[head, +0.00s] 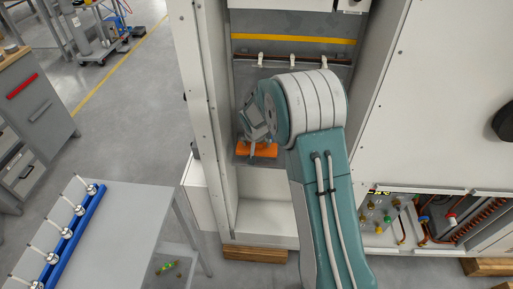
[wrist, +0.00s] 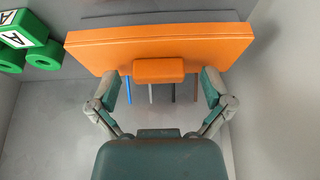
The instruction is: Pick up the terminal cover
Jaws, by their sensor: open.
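The terminal cover is an orange block-like piece with a smaller orange knob on its front. In the wrist view the terminal cover (wrist: 160,46) spans the upper middle, and its knob (wrist: 158,71) faces my gripper. My gripper (wrist: 164,88) is open, with one finger on each side of the knob and visible gaps to it. In the head view the cover (head: 262,150) shows low inside the open cabinet, partly hidden by my gripper (head: 254,135) and arm.
The cabinet's left wall (head: 205,90) and grey side walls are close. A grey table (head: 120,235) stands at the left.

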